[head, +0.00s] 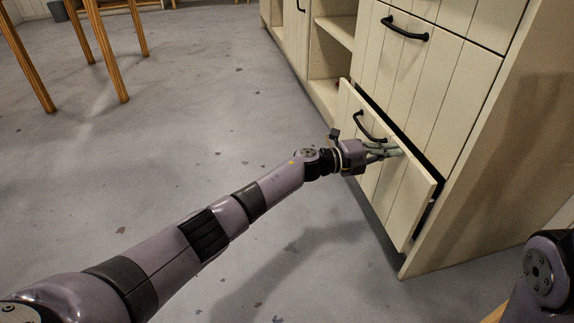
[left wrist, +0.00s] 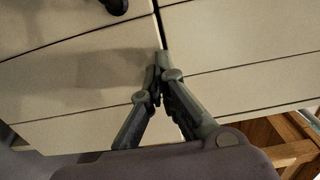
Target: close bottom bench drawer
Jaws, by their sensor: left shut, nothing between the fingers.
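The bottom bench drawer (head: 414,196) has a cream plank front and a black handle (head: 369,128). It stands partly open, with a dark gap along its top and right edges. My left gripper (head: 394,152) is shut and empty, right of the handle, at the drawer front. In the left wrist view the shut fingertips (left wrist: 158,70) are close against the cream planks (left wrist: 80,75); I cannot tell whether they touch. The handle is only partly seen there, at the top. My right gripper is not in view.
The cream bench (head: 440,85) has a closed drawer with a black handle (head: 404,28) above and open shelves (head: 333,65) to the left. A wooden-legged piece of furniture (head: 100,45) stands at the upper left. The grey floor between is clear.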

